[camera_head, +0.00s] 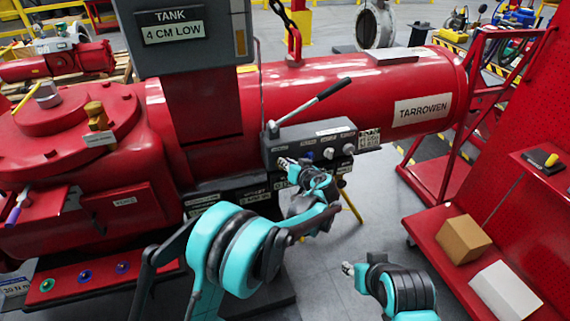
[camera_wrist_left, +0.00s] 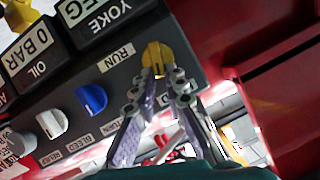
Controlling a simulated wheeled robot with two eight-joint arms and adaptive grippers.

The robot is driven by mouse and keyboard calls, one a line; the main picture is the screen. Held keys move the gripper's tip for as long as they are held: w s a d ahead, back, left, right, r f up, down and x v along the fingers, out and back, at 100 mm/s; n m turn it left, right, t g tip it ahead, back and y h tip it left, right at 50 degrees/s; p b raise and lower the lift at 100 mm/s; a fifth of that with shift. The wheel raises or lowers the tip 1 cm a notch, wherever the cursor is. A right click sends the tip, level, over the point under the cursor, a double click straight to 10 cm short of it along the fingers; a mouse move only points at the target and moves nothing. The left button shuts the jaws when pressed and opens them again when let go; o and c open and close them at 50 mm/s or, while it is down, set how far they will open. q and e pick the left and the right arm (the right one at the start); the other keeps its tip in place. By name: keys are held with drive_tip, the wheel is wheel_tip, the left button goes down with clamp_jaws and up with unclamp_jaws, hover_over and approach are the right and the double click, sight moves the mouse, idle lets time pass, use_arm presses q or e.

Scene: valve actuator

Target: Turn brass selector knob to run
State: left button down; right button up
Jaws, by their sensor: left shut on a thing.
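The brass selector knob (camera_wrist_left: 157,56) is at the end of the dark control panel (camera_wrist_left: 75,95) in the left wrist view, beside a RUN label (camera_wrist_left: 117,58). My left gripper (camera_wrist_left: 163,76) is shut on the knob, its fingertips on either side of the knob's ridge. Which mark the knob points to I cannot tell. In the head view my left gripper (camera_head: 285,164) reaches the left end of the panel (camera_head: 315,140) and hides the knob. My right gripper (camera_head: 348,268) is low at the right, away from the panel; its finger opening is too small to read.
A blue knob (camera_head: 309,155) and a white knob (camera_head: 328,153) sit close to the right of my left gripper. A lever with a black handle (camera_head: 334,88) rises above the panel. A red shelf cart (camera_head: 480,265) with boxes stands at right. Floor between is clear.

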use_arm(q)
drive_tip(key=shift+w+d+f+m+t+y+b, duration=0.15)
drive_tip(key=shift+d+f+m+y+b, duration=0.25)
drive_tip(key=shift+m+y+b, duration=0.9)
drive_tip(key=shift+w+d+f+m+t+y+b, duration=0.1)
drive_tip(key=shift+d+f+m+y+b, duration=0.3)
drive_tip(key=shift+m, duration=1.75)
drive_tip(key=shift+w+d+f+m+t+y+b, duration=0.15)
drive_tip(key=shift+f+m+y+b, duration=0.4)
drive_tip(key=shift+m+y, duration=0.9)
drive_tip(key=shift+s+m+h, duration=0.1)
drive_tip(key=shift+m+h, duration=0.25)
drive_tip(key=shift+m, duration=0.05)
drive_tip(key=c, duration=1.6)
unclamp_jaws()
drive_tip(key=shift+o, duration=0.2)
drive_tip(key=shift+r, duration=0.1)
drive_tip(key=v, duration=0.7)
drive_tip(key=shift+s, duration=0.25)
drive_tip(key=shift+d, duration=0.1)
